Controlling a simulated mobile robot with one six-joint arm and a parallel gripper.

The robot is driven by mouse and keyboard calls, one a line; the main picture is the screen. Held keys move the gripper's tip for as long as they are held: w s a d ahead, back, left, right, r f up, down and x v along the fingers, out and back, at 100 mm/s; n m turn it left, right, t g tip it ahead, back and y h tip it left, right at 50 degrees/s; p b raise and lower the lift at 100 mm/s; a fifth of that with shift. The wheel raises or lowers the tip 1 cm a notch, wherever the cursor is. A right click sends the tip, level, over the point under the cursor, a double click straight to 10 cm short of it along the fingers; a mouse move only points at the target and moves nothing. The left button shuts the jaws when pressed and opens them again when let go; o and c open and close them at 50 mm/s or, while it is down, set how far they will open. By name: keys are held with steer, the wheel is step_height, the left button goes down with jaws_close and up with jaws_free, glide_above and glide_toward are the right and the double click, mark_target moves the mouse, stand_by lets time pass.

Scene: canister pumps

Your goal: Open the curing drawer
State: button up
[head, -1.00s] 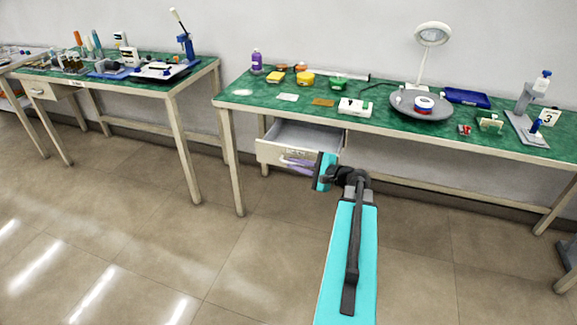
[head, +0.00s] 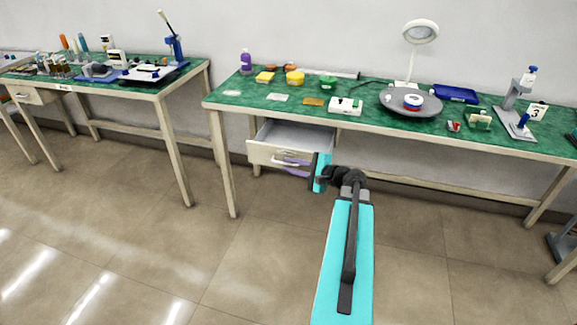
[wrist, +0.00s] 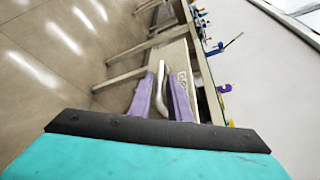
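The drawer (head: 262,152) hangs under the left part of the right-hand green-topped bench. It is pulled out, and its grey interior (head: 295,134) shows and looks empty. Its front is pale cream with a light bar handle, seen in the wrist view as a curved white handle (wrist: 161,88). My gripper (head: 284,163) is at the drawer front, its two purple fingers apart. In the wrist view the fingers (wrist: 162,82) lie either side of the handle, with gaps visible. Whether a finger touches the handle is hard to tell.
The bench top (head: 237,104) carries yellow and green pots, a purple bottle (head: 246,62), a grey turntable (head: 396,108), a magnifier lamp (head: 421,32) and a blue tray (head: 455,94). Another bench (head: 150,88) stands to the left. The floor (head: 250,270) in front is clear.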

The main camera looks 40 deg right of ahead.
steer(key=v, duration=1.2)
steer(key=shift+s+d, duration=0.2)
steer(key=shift+s, duration=0.2)
